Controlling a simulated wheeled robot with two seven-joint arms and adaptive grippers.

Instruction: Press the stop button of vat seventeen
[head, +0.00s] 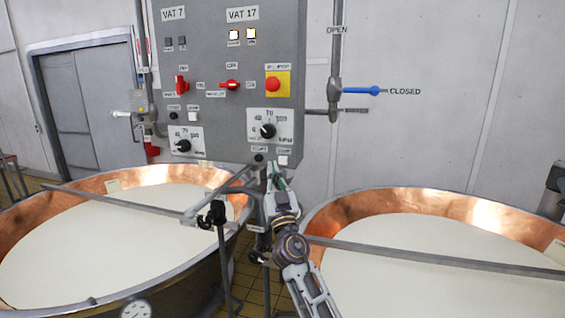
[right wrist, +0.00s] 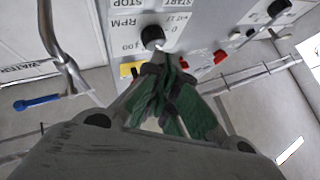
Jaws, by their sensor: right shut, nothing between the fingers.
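The control panel (head: 225,90) hangs over the vats, its right column labelled VAT 17 (head: 242,14). Under the VAT 17 speed dial (head: 268,131) sit a black button (head: 258,157) and a white square button (head: 282,160). The stop label (right wrist: 127,3) in the right wrist view, upside down, matches the white button's side. The buttons below that label are outside that view. My right gripper (head: 273,178) is shut and empty, its fingertips just below the two buttons in the head view. Contact cannot be told. The right wrist view shows its green fingers (right wrist: 165,90) together. My left gripper is not in view.
A red emergency button (head: 273,84) on yellow and a red switch (head: 230,85) sit above the dial. Copper vats stand left (head: 100,185) and right (head: 400,205). A blue valve lever (head: 361,91) is right of the panel. Grey metal bars lie below the panel.

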